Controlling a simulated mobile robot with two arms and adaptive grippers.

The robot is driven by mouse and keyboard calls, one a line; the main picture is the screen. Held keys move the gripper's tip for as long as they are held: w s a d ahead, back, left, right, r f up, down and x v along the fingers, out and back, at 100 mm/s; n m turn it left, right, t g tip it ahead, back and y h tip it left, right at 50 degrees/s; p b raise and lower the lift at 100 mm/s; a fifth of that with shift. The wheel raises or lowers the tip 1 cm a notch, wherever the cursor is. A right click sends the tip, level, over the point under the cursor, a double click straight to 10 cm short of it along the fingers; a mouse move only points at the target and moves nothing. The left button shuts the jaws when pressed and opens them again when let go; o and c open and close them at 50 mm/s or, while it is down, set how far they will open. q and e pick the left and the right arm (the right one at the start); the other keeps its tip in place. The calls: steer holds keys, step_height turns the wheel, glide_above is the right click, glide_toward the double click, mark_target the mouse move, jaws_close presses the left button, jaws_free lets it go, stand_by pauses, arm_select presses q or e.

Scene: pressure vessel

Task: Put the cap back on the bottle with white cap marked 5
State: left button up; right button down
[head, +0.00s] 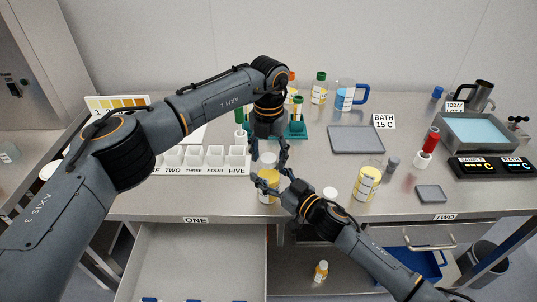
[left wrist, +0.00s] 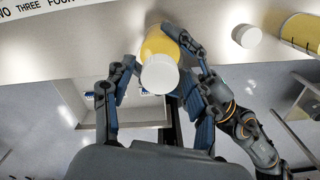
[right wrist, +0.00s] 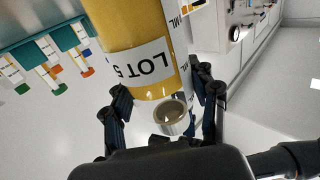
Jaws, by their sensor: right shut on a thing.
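The bottle marked LOT 5 (right wrist: 130,45) is filled with yellow and stands near the table's front edge, also in the head view (head: 268,189). My right gripper (head: 277,184) is shut on it from the front right. In the left wrist view a white round cap (left wrist: 160,74) shows at the bottle's top; I cannot tell if it is seated. My left gripper (left wrist: 152,82) points down over it, its fingers apart on either side of the cap. In the right wrist view a pale ring (right wrist: 170,115) shows by the bottle's top end; its nature is unclear.
Another white cap (head: 330,192) lies on the table to the right, beside a second yellow bottle (head: 367,182). A row of white cups (head: 205,158) stands to the left. A green tube rack (head: 297,131) is behind. An open drawer (head: 185,262) is below.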

arm_select(q)
step_height(320, 180, up, 12)
stand_by(0.7)
arm_select(e)
steer(key=shift+c, duration=1.6)
jaws_free()
steer(key=v, duration=1.2)
